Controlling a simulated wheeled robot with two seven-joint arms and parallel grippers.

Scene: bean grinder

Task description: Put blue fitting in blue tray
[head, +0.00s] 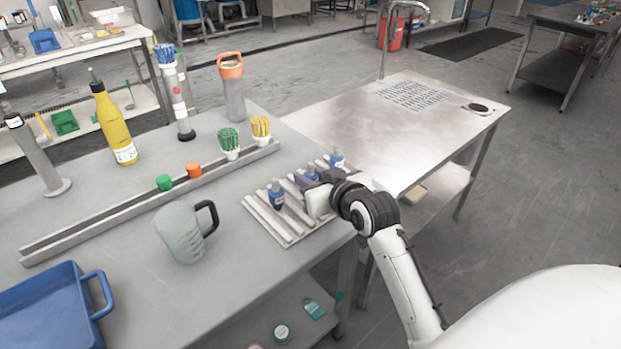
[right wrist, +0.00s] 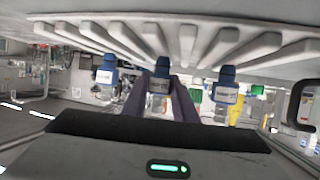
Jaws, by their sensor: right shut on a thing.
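The blue tray (head: 40,309) lies on the table at the lower left of the head view, with a handle on its right side. Small clear bottle-like fittings with blue tops stand in a pale slotted rack: one at the near left (head: 276,195), one at the far right (head: 336,158). The middle blue fitting (head: 310,170) is partly hidden by my right gripper (head: 308,183). In the right wrist view, my right gripper (right wrist: 160,98) has its purple fingers shut on this middle fitting (right wrist: 163,68), with the other two apart on either side. My left gripper is not in view.
The slotted rack (head: 289,238) sits at the table's right edge. A grey jug (head: 180,232) with a dark handle stands between rack and blue tray. A long rail (head: 110,208), green and orange caps, brush cups and a yellow bottle (head: 112,122) are behind.

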